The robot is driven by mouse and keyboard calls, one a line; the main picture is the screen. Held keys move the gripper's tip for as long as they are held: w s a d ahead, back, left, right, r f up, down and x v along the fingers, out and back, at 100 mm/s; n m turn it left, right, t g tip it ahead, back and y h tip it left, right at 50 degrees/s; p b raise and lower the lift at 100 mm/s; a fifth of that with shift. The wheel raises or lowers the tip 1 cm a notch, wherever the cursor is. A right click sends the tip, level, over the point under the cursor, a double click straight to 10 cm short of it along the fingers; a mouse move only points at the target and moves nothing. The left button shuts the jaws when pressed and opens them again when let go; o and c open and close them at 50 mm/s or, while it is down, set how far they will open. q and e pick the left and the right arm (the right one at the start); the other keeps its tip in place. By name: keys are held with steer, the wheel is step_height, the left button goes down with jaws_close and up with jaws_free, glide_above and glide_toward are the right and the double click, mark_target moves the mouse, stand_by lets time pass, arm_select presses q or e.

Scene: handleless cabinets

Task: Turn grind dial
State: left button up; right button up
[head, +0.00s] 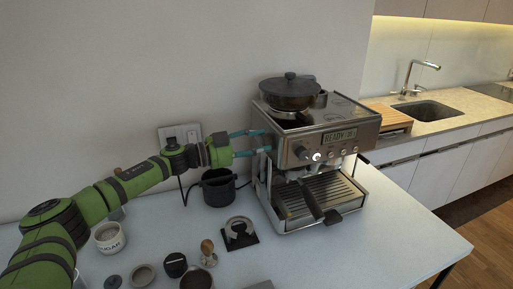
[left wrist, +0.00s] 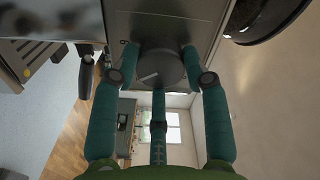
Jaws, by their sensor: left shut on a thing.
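The silver espresso machine (head: 342,137) stands on the white table, with a display reading "READY". The round dark grind dial (left wrist: 160,68) is on the machine's side panel (left wrist: 168,22) in the left wrist view, with a pale pointer line on its face. My left gripper (head: 266,141) reaches the machine's left side in the head view. In the left wrist view its teal fingers are shut on the dial, one at each side, with a third finger below. In the head view the dial is hidden. My right gripper is in neither view.
A black knock box (head: 218,188) stands below my left gripper. A sugar jar (head: 110,238), a tamper (head: 208,252) and small cups lie at the table's front left. A black lidded hopper (head: 290,91) tops the machine. A sink counter (head: 440,118) is behind right.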

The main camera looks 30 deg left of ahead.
arm_select(q)
steer(key=shift+r+m+b, duration=0.1)
steer(key=shift+m+b, duration=0.35)
steer(key=shift+m, duration=0.75)
steer(key=o, duration=1.1)
steer(key=shift+o, duration=0.2)
steer(key=shift+d, duration=0.15)
